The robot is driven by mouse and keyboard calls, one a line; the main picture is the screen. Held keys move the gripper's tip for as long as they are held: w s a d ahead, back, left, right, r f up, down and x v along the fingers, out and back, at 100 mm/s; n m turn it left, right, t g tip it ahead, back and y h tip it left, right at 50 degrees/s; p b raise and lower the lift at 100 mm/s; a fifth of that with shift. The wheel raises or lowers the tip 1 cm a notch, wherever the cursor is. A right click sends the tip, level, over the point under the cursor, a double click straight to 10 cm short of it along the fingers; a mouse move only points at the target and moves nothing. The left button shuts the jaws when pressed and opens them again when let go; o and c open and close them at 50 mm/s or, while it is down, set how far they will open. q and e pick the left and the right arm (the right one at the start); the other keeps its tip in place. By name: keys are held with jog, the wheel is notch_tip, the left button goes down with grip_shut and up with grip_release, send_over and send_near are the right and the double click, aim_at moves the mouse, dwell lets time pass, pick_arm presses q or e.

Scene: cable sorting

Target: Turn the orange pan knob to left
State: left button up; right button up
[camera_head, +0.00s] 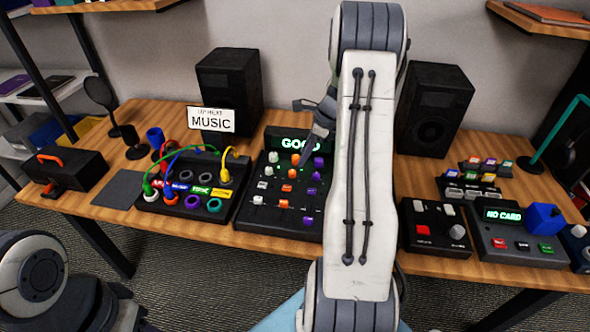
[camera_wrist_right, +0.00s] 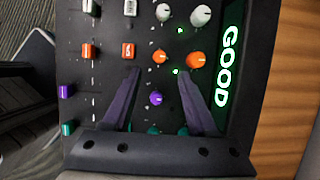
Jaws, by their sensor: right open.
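A black mixer panel (camera_head: 245,215) on the desk shows a lit green "GOOD" display (camera_wrist_right: 228,65). In the right wrist view, a small orange knob (camera_wrist_right: 160,56) sits beside a larger orange knob (camera_wrist_right: 195,60). Their labels are too small to read. My right gripper (camera_wrist_right: 160,76) is open, its dark fingers pointing at the panel. The small orange knob shows just beyond the fingertips, between their lines; no contact is visible. In the head view, my right gripper (camera_head: 309,148) is over the panel, partly hidden by my arm. My left gripper is out of view.
White, purple and green knobs stand close around the orange ones. A cable box (camera_head: 176,207) with coloured plugs is left of the mixer. Speakers (camera_head: 229,85) stand behind. A black controller with a red button (camera_head: 423,230) and a "NO CARD" device (camera_head: 503,215) are to the right.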

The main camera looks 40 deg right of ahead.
aim_at(293, 172)
jog(key=x, duration=0.7)
jog(key=shift+f, duration=0.15)
grip_shut()
